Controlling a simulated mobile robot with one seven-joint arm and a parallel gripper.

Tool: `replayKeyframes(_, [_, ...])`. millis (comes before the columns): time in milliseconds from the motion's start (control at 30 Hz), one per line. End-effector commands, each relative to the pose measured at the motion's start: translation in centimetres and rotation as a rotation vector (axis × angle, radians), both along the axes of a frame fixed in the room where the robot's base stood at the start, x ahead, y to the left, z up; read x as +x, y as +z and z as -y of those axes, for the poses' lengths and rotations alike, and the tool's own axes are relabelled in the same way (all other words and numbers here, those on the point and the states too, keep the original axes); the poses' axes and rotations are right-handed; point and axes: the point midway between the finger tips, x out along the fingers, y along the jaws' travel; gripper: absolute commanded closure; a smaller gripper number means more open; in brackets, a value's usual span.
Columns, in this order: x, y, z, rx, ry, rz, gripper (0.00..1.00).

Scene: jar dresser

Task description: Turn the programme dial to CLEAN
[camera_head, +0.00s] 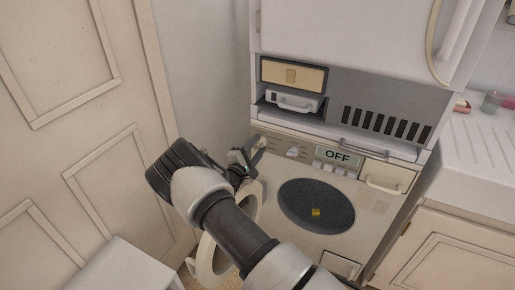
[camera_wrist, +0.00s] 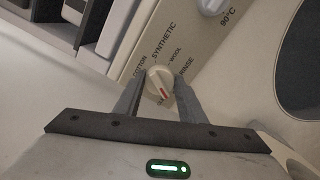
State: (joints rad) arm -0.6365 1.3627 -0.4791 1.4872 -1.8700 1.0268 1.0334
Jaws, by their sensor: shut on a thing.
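The programme dial (camera_wrist: 158,78), a cream knob with a red pointer mark, is in the middle of the wrist view. COTTON, SYNTHETIC, WOOL and RINSE are printed around it. Another label below it is mostly covered. The red mark faces down and slightly right, towards the covered label. My gripper (camera_wrist: 160,86) is shut on the dial, one finger on each side. In the head view my gripper (camera_head: 250,157) is at the left end of the washing machine's panel and hides the dial. The machine's display (camera_head: 337,155) reads OFF.
A second knob (camera_head: 293,152) sits right of the dial, with 90°C beside it in the wrist view. The round machine door (camera_head: 213,258) hangs open below my gripper. The drum opening (camera_head: 316,190) holds a small yellow item. A panelled door (camera_head: 75,120) stands at left.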

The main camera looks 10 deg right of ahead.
Motion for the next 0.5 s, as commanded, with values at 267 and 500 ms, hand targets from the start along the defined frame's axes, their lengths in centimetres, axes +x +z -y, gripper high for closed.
replayKeyframes(267, [-0.05,-0.2,0.03,0.151,0.0,0.109,0.86])
replayKeyframes(500, [-0.03,-0.15,0.03,0.225,0.0,0.162,0.86])
